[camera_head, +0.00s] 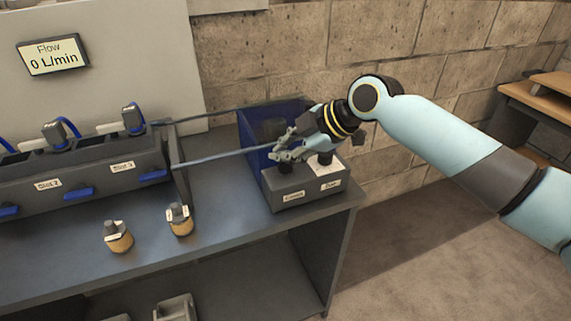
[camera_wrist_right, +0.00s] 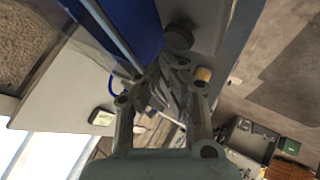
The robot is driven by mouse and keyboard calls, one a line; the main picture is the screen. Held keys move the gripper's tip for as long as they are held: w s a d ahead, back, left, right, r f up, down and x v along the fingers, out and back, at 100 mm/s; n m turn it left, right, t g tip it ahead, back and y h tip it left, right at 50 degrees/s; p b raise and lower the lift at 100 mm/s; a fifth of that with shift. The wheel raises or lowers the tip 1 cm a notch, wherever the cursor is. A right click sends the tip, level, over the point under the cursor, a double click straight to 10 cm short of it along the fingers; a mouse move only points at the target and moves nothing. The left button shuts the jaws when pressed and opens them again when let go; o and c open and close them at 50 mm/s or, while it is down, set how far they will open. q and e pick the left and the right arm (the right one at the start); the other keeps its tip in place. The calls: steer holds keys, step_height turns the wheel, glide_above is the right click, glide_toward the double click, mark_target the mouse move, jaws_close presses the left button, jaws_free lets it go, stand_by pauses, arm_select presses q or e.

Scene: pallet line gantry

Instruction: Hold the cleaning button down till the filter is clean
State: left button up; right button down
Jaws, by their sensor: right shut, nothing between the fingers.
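A grey control box (camera_head: 306,194) sits at the right end of the bench and carries two dark round buttons, each with a small label too blurred to read surely. My right gripper (camera_head: 283,154) is shut and empty, its fingertips just over the left button (camera_head: 285,167). I cannot tell whether they touch it. In the wrist view the right gripper (camera_wrist_right: 172,78) points toward a dark round knob (camera_wrist_right: 179,36). A blue see-through tank (camera_head: 257,138) stands behind the box; what is inside is unclear. My left gripper is out of view.
Two tan canisters (camera_head: 118,237) (camera_head: 180,222) with grey tops stand on the bench (camera_head: 225,210). A slot rack (camera_head: 95,178) with blue tabs stands at left, with thin rails running to the tank. A display (camera_head: 53,54) reads Flow 0 L/min.

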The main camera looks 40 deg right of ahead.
mark_target(284, 168)
steer(key=shift+r+p, duration=2)
steer(key=shift+r, duration=0.6)
steer(key=shift+f, duration=0.15)
steer(key=s+a+m+g+h, duration=0.25)
steer(key=s+m, duration=0.45)
steer(key=s, duration=0.6)
steer(key=s+a+m+g+h, duration=0.1)
steer(key=s+m+g+h, duration=0.15)
steer(key=s+m, duration=0.65)
steer(key=s+d+f+n+g+b, duration=0.1)
steer(key=s+d+f+b, duration=0.2)
steer(key=f, duration=1.3)
steer(key=s+f+n+b, duration=0.15)
steer(key=f+b, duration=0.25)
steer(key=f, duration=1.3)
steer(key=s+d+f+g+b, duration=0.1)
steer(key=s+f+b, duration=0.5)
steer(key=s+f, duration=1.4)
step_height(284, 168, down, 3)
steer(key=shift+d+f+m+b, duration=0.1)
steer(key=shift+d+m+b, duration=0.05)
steer(key=shift+m+b, duration=0.2)
